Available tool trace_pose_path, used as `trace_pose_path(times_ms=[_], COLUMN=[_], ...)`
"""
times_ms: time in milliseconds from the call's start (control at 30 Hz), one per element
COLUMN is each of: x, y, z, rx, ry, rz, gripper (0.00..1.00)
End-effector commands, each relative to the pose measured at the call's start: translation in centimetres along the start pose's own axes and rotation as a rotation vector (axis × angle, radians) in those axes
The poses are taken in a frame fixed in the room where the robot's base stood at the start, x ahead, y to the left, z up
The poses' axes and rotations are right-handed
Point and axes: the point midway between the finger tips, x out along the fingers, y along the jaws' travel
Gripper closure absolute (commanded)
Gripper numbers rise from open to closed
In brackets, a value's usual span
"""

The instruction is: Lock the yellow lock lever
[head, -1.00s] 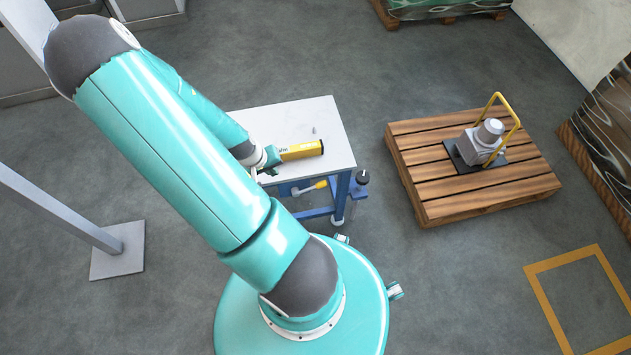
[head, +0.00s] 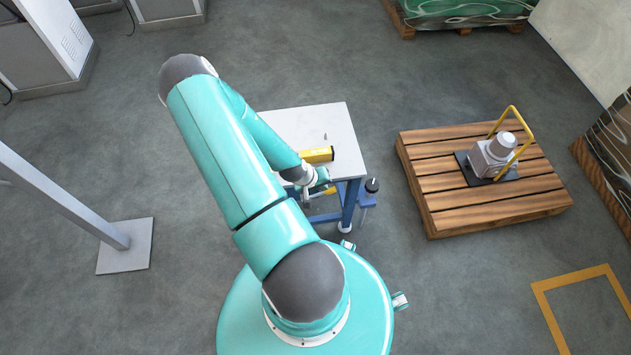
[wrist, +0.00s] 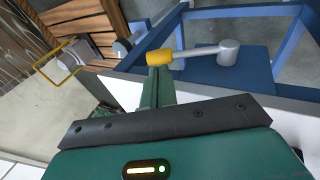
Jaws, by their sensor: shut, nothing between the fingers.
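The yellow lock lever shows in the wrist view as a yellow grip (wrist: 160,59) on a grey arm that runs right to a round grey pivot (wrist: 228,52). The pivot sits on a blue plate of the table's frame. My gripper (wrist: 158,75) is shut, and its green fingers end right beside the yellow grip. I cannot tell if they touch it. In the head view my gripper (head: 321,177) is at the table's front edge, partly covering the lever (head: 327,190), which shows only as a small yellow piece below the tabletop.
The white table (head: 345,140) carries a yellow-and-black block (head: 320,154) and a small grey piece. A dark knob (head: 372,185) stands at its right front corner. A wooden pallet (head: 450,200) with a grey machine and yellow hoop (head: 512,125) stands right; open floor lies between.

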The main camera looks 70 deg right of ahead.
Motion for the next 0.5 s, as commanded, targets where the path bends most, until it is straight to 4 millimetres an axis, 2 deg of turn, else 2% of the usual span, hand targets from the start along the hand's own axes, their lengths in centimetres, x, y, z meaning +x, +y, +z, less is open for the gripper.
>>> trace_pose_path(times_ms=[33, 200, 500], x=[1.0, 2.7, 3.0], y=[0.1, 0.0, 0.0], z=[0.1, 0.0, -0.1], rx=[0.001, 0.001, 0.0], ry=[-0.003, -0.001, 0.001], rz=[0.001, 0.0, -0.001], gripper=[1.0, 1.0, 1.0])
